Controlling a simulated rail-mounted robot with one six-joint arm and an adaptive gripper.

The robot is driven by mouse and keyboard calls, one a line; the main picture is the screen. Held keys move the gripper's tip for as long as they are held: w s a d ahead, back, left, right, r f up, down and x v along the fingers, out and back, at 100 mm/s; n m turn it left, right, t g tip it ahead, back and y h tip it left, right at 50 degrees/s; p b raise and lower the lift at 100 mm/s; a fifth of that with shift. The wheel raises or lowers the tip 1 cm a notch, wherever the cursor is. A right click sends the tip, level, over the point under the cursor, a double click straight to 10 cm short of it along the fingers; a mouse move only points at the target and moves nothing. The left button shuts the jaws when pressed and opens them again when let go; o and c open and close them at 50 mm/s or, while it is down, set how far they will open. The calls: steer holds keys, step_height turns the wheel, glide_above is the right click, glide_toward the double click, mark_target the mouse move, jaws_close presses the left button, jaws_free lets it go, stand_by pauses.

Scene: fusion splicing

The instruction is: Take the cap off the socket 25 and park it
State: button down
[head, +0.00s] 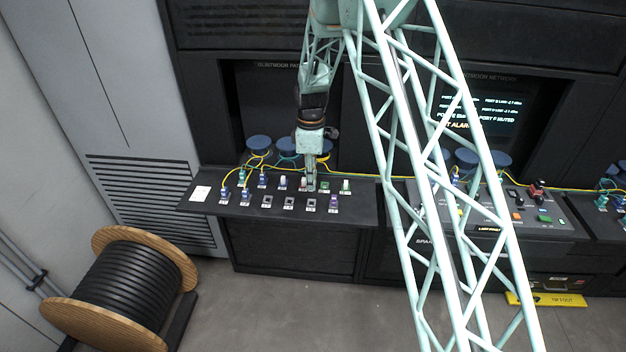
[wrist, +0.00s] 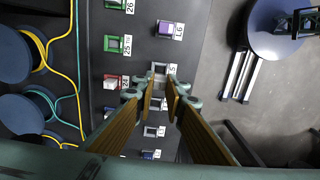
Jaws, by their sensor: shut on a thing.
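Socket 25 (wrist: 114,43) is a green frame beside its "25" label in the wrist view, and no white cap shows on it. In the head view the green socket (head: 325,187) stands in the back row, just right of my gripper. My gripper (wrist: 160,92) points down close to the grey front-row socket L5 (wrist: 159,68), left of the purple L6 (wrist: 166,30) in the head view's order. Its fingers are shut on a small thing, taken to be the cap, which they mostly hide. I cannot tell whether it touches L5.
Red socket 24 (wrist: 111,81) with a white cap and green socket 26 (wrist: 118,5) flank socket 25. More grey front-row sockets (head: 289,203) lie to the left. Yellow and teal cables (wrist: 74,60) run behind the back row. A cable drum (head: 125,290) stands on the floor.

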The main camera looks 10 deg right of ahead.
steer(key=shift+f+b, duration=1.7)
steer(key=shift+f, duration=1.35)
steer(key=shift+b, duration=0.5)
steer(key=shift+f+b, duration=0.3)
steer(key=shift+f, duration=0.3)
stand_by(0.8)
steer(key=c, duration=2.6)
jaws_free()
steer(key=shift+o, duration=0.2)
steer(key=shift+r, duration=0.15)
steer(key=shift+r, duration=5.9)
